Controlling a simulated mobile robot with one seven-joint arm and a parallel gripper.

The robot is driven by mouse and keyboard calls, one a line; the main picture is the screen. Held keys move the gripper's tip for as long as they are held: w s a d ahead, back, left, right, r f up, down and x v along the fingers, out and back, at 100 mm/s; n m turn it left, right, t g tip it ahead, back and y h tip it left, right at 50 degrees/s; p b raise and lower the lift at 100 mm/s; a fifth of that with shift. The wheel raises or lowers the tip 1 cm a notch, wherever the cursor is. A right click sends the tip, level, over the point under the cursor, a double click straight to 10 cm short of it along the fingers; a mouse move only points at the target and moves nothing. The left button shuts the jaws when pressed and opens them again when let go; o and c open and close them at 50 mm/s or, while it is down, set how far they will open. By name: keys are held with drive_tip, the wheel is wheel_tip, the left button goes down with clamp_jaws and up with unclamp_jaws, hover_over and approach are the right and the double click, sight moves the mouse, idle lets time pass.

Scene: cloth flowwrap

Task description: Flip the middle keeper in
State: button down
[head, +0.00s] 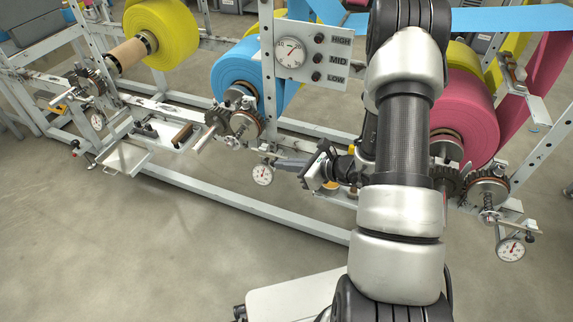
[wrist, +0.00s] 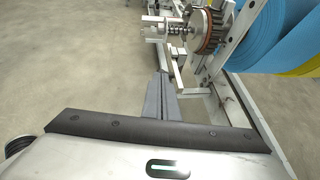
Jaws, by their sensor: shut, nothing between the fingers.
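The middle station carries a blue roll (head: 237,70) on a spindle with a toothed brake wheel (head: 246,123). A pale shaft end (head: 208,135) sticks out to the left of the wheel. The same wheel (wrist: 208,32) and a light metal bracket (wrist: 154,30) show at the top of the wrist view. I cannot clearly make out which small part there is the keeper. My gripper (head: 277,163) is shut and empty, to the right of and below the wheel, fingers pointing left. In the wrist view its grey fingers (wrist: 160,90) lie together, apart from the bracket.
A dial gauge (head: 262,175) hangs close by my fingertips. A gauge panel (head: 312,55) marked HIGH, MID, LOW stands above. A yellow roll (head: 160,32) is at left, a pink roll (head: 463,115) at right. A long white frame rail (head: 250,205) runs below; the front floor is open.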

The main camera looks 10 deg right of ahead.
drive_tip(key=shift+w+a+r+b, duration=0.1)
drive_tip(key=shift+w+a+b, duration=0.2)
drive_tip(key=shift+w+a, duration=0.45)
drive_tip(key=shift+w+a+f+b, duration=0.1)
drive_tip(key=shift+w+a+b, duration=0.3)
drive_tip(key=shift+a, duration=0.5)
drive_tip(key=shift+w+a+r+b, duration=0.1)
drive_tip(key=shift+w+a+b, duration=0.1)
drive_tip(key=shift+w+a, duration=0.55)
drive_tip(key=shift+s+a, duration=0.1)
